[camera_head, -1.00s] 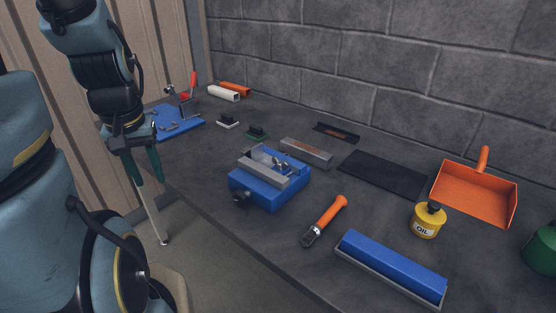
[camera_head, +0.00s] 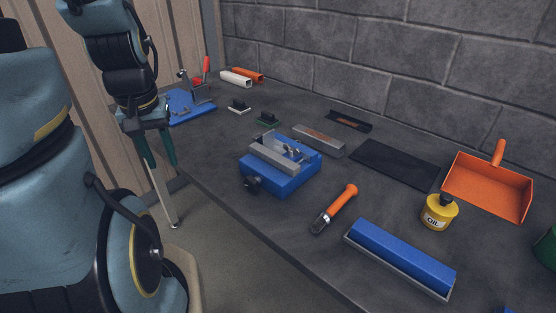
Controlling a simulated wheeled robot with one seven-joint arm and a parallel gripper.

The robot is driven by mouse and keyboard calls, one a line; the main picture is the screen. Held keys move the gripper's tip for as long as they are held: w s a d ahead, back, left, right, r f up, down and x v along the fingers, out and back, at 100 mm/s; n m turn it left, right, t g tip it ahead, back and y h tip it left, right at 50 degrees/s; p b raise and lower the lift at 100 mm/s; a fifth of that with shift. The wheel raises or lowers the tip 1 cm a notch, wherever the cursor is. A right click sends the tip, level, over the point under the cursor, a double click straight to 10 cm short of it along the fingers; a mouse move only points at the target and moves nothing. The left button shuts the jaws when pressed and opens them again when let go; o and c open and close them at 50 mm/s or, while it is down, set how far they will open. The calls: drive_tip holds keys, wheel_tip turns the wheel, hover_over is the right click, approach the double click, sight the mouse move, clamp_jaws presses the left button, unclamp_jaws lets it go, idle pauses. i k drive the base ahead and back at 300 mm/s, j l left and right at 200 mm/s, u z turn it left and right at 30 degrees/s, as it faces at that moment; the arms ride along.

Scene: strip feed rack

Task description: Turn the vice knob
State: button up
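The blue vice (camera_head: 279,178) stands on the dark bench, with grey jaws on top and small metal parts between or on them. Its black knob (camera_head: 253,185) sticks out at the front left, over the bench near its front edge. My gripper (camera_head: 160,163) points down with two dark green fingers, left of the vice and beyond the bench's front edge. The fingers are apart with nothing between them. It touches neither the vice nor the knob.
On the bench (camera_head: 208,150), an orange-handled tool (camera_head: 336,208), a blue block in a grey tray (camera_head: 399,258) and a yellow oil can (camera_head: 439,212) lie to the right. An orange dustpan (camera_head: 489,186) is farther back. A blue plate with a red-handled clamp (camera_head: 190,105) is at far left.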

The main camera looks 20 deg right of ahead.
sight(251, 183)
drive_tip(key=k+j, duration=0.15)
drive_tip(key=j, duration=0.2)
drive_tip(key=k+j, duration=0.15)
drive_tip(key=j, duration=0.2)
drive_tip(key=k+j, duration=0.15)
drive_tip(key=j, duration=0.2)
drive_tip(key=k+j, duration=0.15)
drive_tip(key=j, duration=0.2)
